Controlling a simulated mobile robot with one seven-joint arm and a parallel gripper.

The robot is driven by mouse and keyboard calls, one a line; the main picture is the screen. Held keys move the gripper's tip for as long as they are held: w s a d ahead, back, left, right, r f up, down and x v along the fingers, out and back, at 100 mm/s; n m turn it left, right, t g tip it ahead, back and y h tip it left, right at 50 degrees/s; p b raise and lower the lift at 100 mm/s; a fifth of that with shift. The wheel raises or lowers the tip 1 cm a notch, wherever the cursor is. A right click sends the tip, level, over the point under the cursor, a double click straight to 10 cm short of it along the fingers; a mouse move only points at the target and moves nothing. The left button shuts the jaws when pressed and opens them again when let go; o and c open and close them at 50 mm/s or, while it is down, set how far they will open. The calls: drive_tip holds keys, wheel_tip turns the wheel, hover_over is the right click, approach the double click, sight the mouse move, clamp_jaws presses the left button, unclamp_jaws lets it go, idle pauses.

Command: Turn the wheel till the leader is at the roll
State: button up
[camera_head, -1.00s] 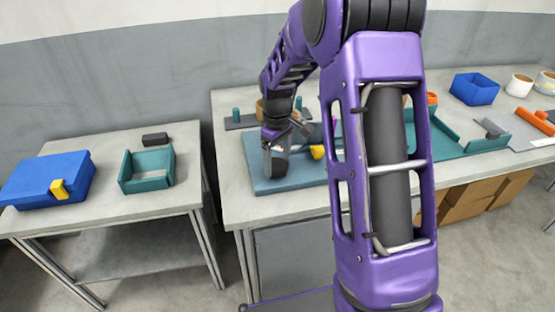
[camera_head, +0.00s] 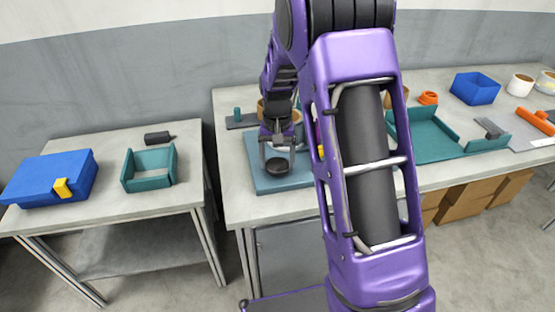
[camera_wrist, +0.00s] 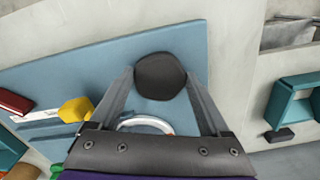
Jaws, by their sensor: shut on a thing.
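My gripper (camera_head: 278,158) is low over the blue board (camera_head: 264,178) on the right-hand table. Its two fingers are shut on a dark round piece (camera_wrist: 160,76), which looks like the wheel's knob; the piece also shows below the fingers in the head view (camera_head: 277,166). In the wrist view, a white curved rim (camera_wrist: 147,125) shows between the fingers, partly hidden by the gripper. A yellow piece (camera_wrist: 75,109) and a thin white strip (camera_wrist: 42,116) lie to its left on the board (camera_wrist: 80,70). I cannot tell the leader from the roll.
A teal tray (camera_head: 440,140), a blue bin (camera_head: 474,88) and an orange part (camera_head: 535,120) stand to the right. On the left table are a blue case (camera_head: 48,177), a teal open box (camera_head: 149,168) and a black cylinder (camera_head: 158,138). My arm hides the board's right part.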

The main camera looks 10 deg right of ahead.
sight(276, 165)
drive_tip(key=m+p, duration=0.1)
drive_tip(key=m, duration=0.4)
drive_tip(key=shift+a+r+m, duration=0.1)
drive_tip(key=shift+m, duration=0.2)
drive_tip(key=shift+w+m+p, duration=0.1)
drive_tip(key=shift+m+p, duration=0.7)
drive_tip(key=shift+m, duration=1.2)
drive_tip(key=o, duration=1.2)
wheel_tip(276, 165, up, 17)
drive_tip(key=shift+r, duration=0.15)
